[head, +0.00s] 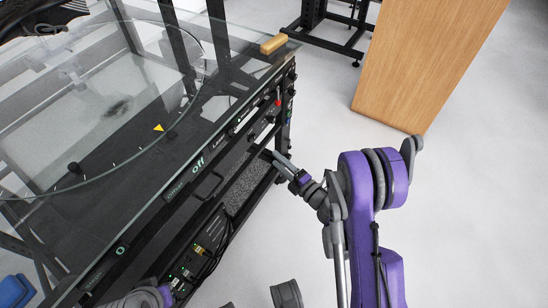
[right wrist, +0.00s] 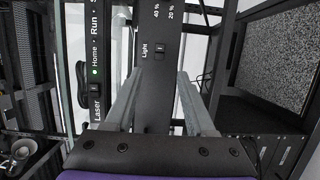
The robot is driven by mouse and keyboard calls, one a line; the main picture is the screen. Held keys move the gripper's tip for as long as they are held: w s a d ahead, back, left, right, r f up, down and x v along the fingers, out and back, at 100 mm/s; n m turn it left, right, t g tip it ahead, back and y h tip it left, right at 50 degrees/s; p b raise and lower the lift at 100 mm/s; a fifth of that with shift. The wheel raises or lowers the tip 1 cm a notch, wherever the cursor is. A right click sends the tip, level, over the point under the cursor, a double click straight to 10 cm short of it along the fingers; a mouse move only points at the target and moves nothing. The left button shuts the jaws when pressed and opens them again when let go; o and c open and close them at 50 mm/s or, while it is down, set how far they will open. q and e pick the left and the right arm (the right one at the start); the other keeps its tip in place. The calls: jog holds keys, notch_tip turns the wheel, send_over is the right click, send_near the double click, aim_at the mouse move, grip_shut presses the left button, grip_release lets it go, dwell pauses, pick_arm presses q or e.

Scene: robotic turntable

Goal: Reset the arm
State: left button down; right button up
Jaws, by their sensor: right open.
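My right arm comes in from the right of the head view. Its gripper (head: 281,160) reaches to the front side of the black turntable frame (head: 150,205), beside the control panels. In the right wrist view, the right gripper (right wrist: 160,88) has its two grey fingers apart. A black panel strip (right wrist: 158,25) marked "Light", with a small switch (right wrist: 161,49), shows between and beyond the fingers. I see nothing held. I cannot tell whether the fingertips touch the panel.
A clear round disc (head: 95,165) with a yellow triangle marker lies over the frame. Another panel (right wrist: 94,75) shows "Home", "Run" and "Laser". A wooden block (head: 273,44) sits at the frame's far corner. A wooden cabinet (head: 430,60) stands at upper right. The floor between is clear.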

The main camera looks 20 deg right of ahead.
jog(key=shift+r, duration=0.15)
dwell(0.3)
jog(key=s+d+r+m+g+h, duration=0.2)
jog(key=d+r+m+h, duration=0.4)
jog(key=r+m+h, duration=0.6)
jog(key=s+a+f+m+g+y, duration=0.2)
jog(key=s+a+m+g, duration=0.15)
jog(key=s, duration=0.55)
jog(key=s+a+f+m+g+y, duration=0.2)
jog(key=s+a+m+g, duration=0.15)
jog(key=s, duration=0.45)
jog(key=s+a+f+m+g+y, duration=0.2)
jog(key=s+m+g, duration=0.15)
jog(key=s, duration=0.55)
pick_arm(q)
notch_tip(320, 180, up, 23)
jog(key=w+t+p, duration=0.1)
jog(key=p, duration=1.9)
jog(key=shift+w, duration=0.3)
pick_arm(e)
notch_tip(320, 180, up, 22)
jog(key=w+t, duration=0.1)
jog(key=w, duration=0.1)
jog(key=shift+w+r, duration=0.2)
jog(key=shift+w, duration=0.2)
pick_arm(q)
jog(key=shift+s, duration=0.15)
pick_arm(e)
jog(key=shift+s, duration=0.15)
